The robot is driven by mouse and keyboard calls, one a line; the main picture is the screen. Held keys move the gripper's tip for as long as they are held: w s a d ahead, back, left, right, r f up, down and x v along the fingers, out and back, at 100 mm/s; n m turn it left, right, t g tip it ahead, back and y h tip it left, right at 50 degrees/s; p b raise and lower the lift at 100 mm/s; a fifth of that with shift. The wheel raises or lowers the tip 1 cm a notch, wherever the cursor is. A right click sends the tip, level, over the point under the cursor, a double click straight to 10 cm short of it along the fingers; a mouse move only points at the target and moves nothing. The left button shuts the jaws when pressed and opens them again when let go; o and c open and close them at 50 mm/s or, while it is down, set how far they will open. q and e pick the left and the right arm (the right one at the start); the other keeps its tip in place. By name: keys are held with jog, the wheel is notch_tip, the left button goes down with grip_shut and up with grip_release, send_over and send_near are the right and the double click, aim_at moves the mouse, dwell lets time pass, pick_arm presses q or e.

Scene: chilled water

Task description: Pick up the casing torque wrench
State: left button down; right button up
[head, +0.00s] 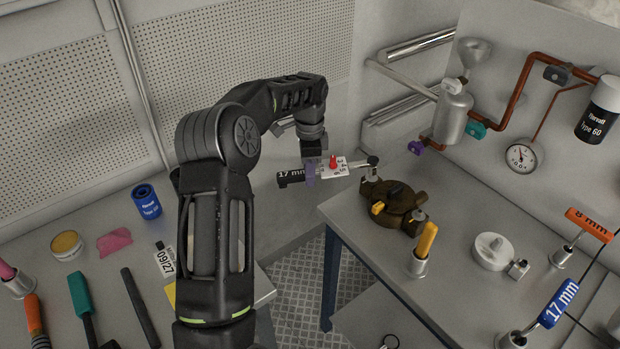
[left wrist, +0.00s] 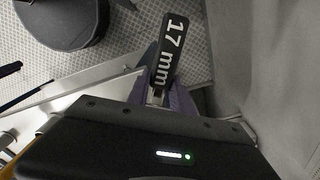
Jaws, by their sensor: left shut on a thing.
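The casing torque wrench appears as a tool with a black handle marked "17 mm" (head: 291,178), a white scale plate with a red knob (head: 334,164) and a metal shaft ending in a dark head at the right. My left gripper (head: 311,171) is shut on it between the handle and the plate and holds it in the air, roughly level, near the workbench's left corner. In the left wrist view the black handle (left wrist: 172,50) sticks out beyond the purple fingers. The wrench head shows close to the brown pump housing (head: 395,200); I cannot tell if they touch. My right gripper is not in view.
The right workbench (head: 460,290) holds a yellow-handled tool (head: 426,240), an orange 8 mm tool (head: 588,224), a blue 17 mm tool (head: 558,303) and a white round part (head: 493,251). Copper pipes and a gauge (head: 521,157) stand behind. A left bench carries several tools. A floor gap separates the benches.

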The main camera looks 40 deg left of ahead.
pick_arm(q)
notch_tip(320, 180, up, 8)
jog(key=shift+r, duration=0.15)
dwell(0.6)
jog(key=c, duration=1.7)
grip_release()
jog(key=shift+c, duration=0.2)
grip_shut()
